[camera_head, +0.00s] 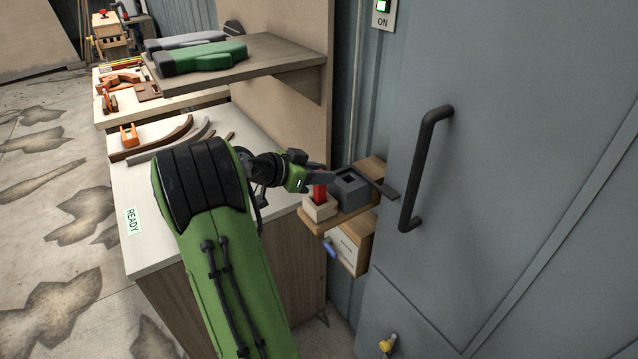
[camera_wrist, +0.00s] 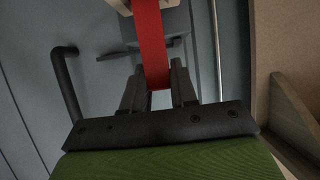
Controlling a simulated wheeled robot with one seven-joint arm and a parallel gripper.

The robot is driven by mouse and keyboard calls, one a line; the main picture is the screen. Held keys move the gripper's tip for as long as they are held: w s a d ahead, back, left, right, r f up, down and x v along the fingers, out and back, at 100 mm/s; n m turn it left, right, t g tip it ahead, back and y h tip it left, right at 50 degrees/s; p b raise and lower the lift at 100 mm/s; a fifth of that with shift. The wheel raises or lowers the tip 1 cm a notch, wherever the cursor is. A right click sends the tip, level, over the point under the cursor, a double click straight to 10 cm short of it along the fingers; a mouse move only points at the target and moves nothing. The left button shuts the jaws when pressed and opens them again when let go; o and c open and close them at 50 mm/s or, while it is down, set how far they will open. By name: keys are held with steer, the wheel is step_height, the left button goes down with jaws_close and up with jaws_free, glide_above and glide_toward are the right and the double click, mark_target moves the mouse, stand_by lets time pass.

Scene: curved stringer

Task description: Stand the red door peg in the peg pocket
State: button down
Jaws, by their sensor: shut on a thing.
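The red door peg (camera_head: 320,188) is upright at the small shelf by the door, and it also shows in the wrist view (camera_wrist: 152,42). My gripper (camera_head: 318,178) is shut on its upper part, with a finger on each side in the wrist view (camera_wrist: 155,78). The peg's lower end appears to be inside a pale wooden holder (camera_head: 319,211); its foot is hidden. Just right of it stands a dark grey block (camera_head: 352,191) with a square opening on top, which looks like the peg pocket. The opening looks empty.
The wooden shelf (camera_head: 341,220) bears the holder and the block. A grey door with a black handle (camera_head: 428,165) is close on the right. A white-topped bench (camera_head: 150,195) and a higher shelf with green parts (camera_head: 205,58) lie to the left.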

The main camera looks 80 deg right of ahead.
steer(key=shift+f, duration=0.45)
steer(key=shift+f, duration=0.15)
steer(key=c, duration=0.9)
jaws_free()
steer(key=shift+r, duration=0.25)
steer(key=p+v, duration=0.2)
steer(key=v, duration=1)
steer(key=shift+f, duration=0.1)
